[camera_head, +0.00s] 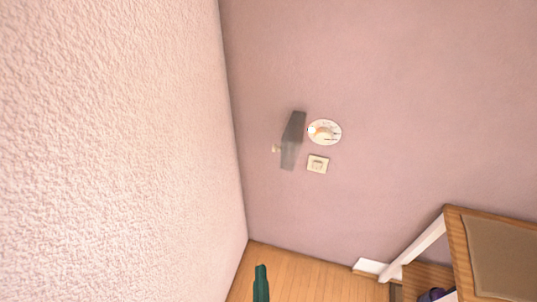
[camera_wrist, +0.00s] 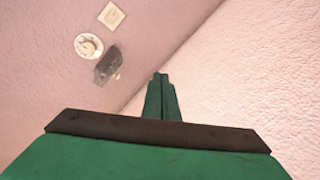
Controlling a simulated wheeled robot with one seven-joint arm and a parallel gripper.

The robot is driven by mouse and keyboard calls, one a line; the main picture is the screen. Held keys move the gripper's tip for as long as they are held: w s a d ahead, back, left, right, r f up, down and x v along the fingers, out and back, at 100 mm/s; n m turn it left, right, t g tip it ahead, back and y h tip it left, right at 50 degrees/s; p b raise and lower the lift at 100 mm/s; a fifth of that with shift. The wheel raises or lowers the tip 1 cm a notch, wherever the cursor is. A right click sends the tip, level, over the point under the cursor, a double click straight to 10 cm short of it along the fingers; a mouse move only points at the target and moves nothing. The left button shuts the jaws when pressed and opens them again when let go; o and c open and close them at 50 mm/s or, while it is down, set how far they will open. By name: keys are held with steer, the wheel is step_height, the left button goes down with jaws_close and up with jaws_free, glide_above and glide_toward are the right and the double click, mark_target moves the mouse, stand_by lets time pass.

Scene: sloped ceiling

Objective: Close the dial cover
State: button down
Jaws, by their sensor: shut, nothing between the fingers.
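The round white dial (camera_head: 324,132) is on the pink wall near the corner. Its grey, see-through cover (camera_head: 293,140) stands open to the left of the dial, swung out from the wall, with a small pale knob at its left edge. The dial face is uncovered. In the wrist view the dial (camera_wrist: 88,46) and the cover (camera_wrist: 107,65) show at the upper left, the cover below and right of the dial. My green gripper (camera_head: 261,270) is at the bottom of the head view, below the cover and apart from it. In the wrist view its fingers (camera_wrist: 160,78) are together and empty.
A square wall switch (camera_head: 318,164) sits just below the dial. A rough pale wall (camera_head: 110,150) rises close on the left. A wooden table or desk (camera_head: 455,240) with a brown top stands at the lower right.

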steer(key=w+a+r+n+t, duration=0.1)
steer(key=w+r+n, duration=0.5)
steer(key=w, duration=0.5)
steer(key=w+a+r+n+t, duration=0.1)
steer(key=w+r+n, duration=0.4)
steer(key=w+r, duration=0.5)
steer(key=w+f, duration=0.1)
steer(key=w, duration=1)
steer(key=d, duration=0.1)
steer(key=s+d, duration=0.1)
steer(key=d, duration=0.2)
steer(key=shift+s+d+f, duration=0.1)
steer(key=shift+s+d, duration=0.05)
steer(key=shift+s, duration=0.15)
steer(key=shift+d, duration=0.1)
